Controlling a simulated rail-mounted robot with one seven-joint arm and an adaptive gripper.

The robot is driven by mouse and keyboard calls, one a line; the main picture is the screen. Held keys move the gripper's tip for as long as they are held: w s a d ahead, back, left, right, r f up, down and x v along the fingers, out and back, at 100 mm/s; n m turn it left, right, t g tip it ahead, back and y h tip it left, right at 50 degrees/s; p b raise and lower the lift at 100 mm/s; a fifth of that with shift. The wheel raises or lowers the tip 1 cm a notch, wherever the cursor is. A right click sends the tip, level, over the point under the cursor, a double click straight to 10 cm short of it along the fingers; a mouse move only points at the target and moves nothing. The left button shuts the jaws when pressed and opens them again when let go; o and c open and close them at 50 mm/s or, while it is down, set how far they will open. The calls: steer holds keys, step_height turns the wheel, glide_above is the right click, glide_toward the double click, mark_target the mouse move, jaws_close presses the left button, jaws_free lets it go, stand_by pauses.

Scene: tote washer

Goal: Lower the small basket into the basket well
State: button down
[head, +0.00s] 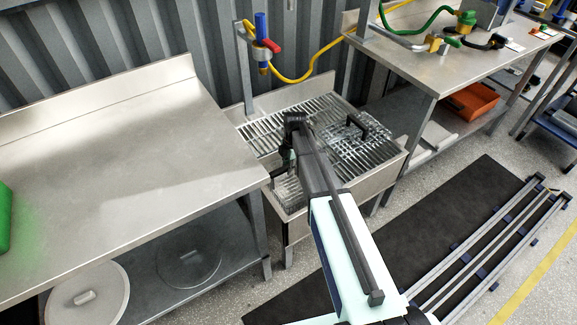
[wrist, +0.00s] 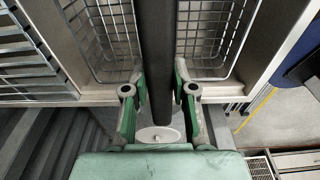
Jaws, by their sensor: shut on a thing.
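My gripper (head: 284,163) is over the front left part of the steel wash sink. In the wrist view my gripper (wrist: 158,92) is shut on the small basket's black bar handle, which runs between the fingers. The small basket (wrist: 107,45) is of wire mesh and shows below on both sides of the handle. In the head view only a bit of the small basket (head: 288,190) shows, mostly hidden by my arm. The basket well's steel edge (wrist: 272,50) borders the basket in the wrist view. I cannot tell how deep the basket sits.
A slatted grate (head: 283,122) covers the sink's back. Another wire basket (head: 343,146) with a black handle stands at its right. A steel table (head: 120,150) is at left, a bench (head: 450,65) at right. A post with a blue and red valve (head: 262,42) rises behind.

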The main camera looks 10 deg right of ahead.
mark_target(288, 188)
steer(key=shift+f+b, duration=0.5)
steer(key=shift+f, duration=0.85)
steer(key=shift+f+b, duration=0.65)
steer(key=shift+f, duration=0.85)
steer(key=shift+f+b, duration=0.65)
steer(key=shift+f, duration=0.95)
steer(key=shift+f+b, duration=0.65)
steer(key=shift+f, duration=0.85)
